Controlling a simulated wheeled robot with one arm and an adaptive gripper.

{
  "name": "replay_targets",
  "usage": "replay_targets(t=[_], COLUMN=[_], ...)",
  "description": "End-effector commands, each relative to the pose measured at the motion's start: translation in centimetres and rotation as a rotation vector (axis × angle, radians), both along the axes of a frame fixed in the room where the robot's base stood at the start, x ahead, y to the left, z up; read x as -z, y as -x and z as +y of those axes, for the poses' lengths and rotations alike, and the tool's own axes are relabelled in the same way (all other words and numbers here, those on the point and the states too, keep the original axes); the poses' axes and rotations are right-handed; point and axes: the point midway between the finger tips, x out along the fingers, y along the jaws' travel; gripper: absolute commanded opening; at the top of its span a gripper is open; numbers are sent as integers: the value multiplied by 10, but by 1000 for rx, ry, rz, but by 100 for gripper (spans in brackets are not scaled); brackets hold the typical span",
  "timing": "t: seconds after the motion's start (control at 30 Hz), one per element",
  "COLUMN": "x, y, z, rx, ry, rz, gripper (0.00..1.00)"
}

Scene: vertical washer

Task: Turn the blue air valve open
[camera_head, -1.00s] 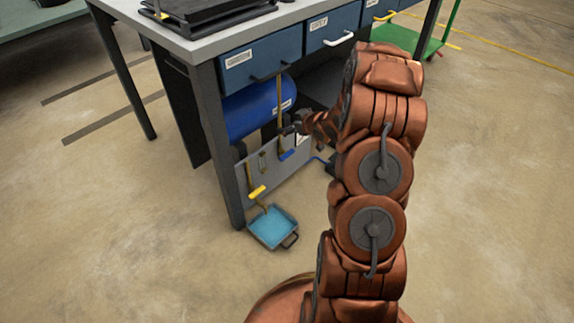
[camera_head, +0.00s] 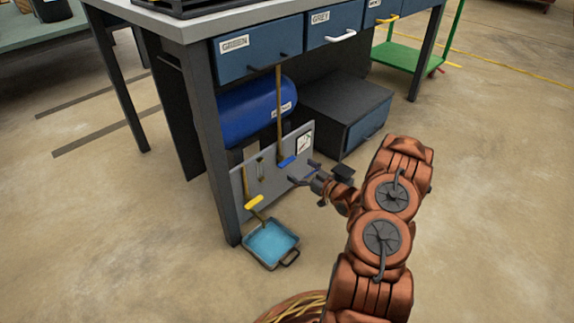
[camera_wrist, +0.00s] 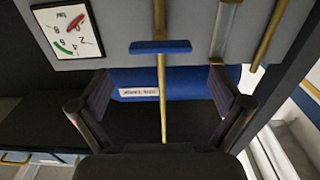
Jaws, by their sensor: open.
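The blue air valve handle (camera_head: 287,162) is a short bar at the bottom of a thin brass pipe (camera_head: 279,115), in front of the grey panel (camera_head: 243,182) under the workbench. In the wrist view the blue handle (camera_wrist: 160,46) lies crosswise on the pipe, near the middle top. My gripper (camera_head: 304,173) is just right of the handle in the head view, with its fingers spread. In the wrist view my gripper (camera_wrist: 160,75) has one finger on each side of the pipe, with the handle beyond the fingertips. No contact with the handle shows.
A blue tank (camera_head: 245,108) lies behind the panel. A gauge picture (camera_head: 304,144) is on the panel. A yellow handle (camera_head: 254,202) and a blue tray (camera_head: 270,243) are at lower left. A bench leg (camera_head: 224,165) stands left; a dark cabinet (camera_head: 345,100) stands behind.

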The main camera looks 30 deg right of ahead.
Motion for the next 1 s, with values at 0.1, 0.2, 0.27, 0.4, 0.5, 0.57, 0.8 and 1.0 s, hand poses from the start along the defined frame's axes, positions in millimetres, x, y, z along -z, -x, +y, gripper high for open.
replay_targets(t=[0.1, 0.2, 0.27, 0.4, 0.5, 0.57, 0.8, 1.0], x=[2, 3, 3, 3, 2, 2, 1, 1], y=[-15, -29, -36, -51, -58, -61, -64, -64], z=[5, 8, 10, 14, 15, 16, 16, 16], rx=[-4, -3, -3, -3, -2, -2, 0, 0], ry=[3, 3, 2, 1, 0, 0, -1, -1], rz=[-1, 0, 1, 1, 1, 2, 2, 2], gripper=[100, 100, 100, 100, 100, 100, 100, 93])
